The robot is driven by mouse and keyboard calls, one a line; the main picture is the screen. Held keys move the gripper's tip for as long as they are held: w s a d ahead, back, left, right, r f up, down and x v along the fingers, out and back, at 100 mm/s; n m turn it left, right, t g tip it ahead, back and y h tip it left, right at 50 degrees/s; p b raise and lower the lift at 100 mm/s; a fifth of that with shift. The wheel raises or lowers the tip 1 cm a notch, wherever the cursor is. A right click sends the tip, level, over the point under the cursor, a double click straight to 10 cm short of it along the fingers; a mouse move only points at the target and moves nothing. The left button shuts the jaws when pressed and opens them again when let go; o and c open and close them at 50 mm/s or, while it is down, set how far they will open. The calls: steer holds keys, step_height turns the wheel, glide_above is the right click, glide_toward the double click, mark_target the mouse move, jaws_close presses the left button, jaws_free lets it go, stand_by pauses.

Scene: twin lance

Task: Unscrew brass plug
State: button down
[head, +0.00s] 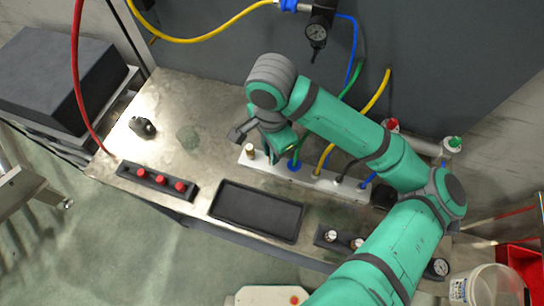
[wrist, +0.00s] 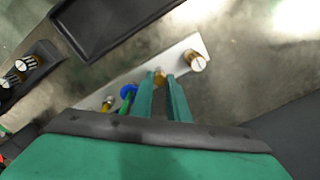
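The pale manifold block (head: 322,182) lies along the bench, and its bare end shows in the wrist view (wrist: 184,48). A pale round fitting with a tan, brass-like top (head: 249,149) stands upright at its left end; in the wrist view it stands just right of my fingers (wrist: 195,61). A smaller golden-brown piece (wrist: 159,77) shows between my fingertips; which of the two is the brass plug is not clear. My gripper (wrist: 161,76) points down at the block, fingers apart. Whether they touch the small piece cannot be told. My wrist hides the fingertips in the head view.
Blue, green, yellow and black hoses rise from the block beside my gripper. A black tray (head: 256,211) and a strip with red knobs (head: 158,180) lie along the front. A small dark part (head: 142,127) sits on the clear left area. Gauges stand at the right.

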steer(key=n, duration=0.6)
steer(key=shift+s+f+n, duration=0.15)
steer(key=shift+n, duration=0.25)
steer(key=n, duration=0.6)
steer(key=shift+n, duration=0.4)
steer(key=n, duration=1.1)
steer(key=shift+n, duration=0.3)
steer(key=c, duration=1.9)
jaws_free()
steer(key=shift+o, duration=0.2)
steer(key=shift+d, duration=0.1)
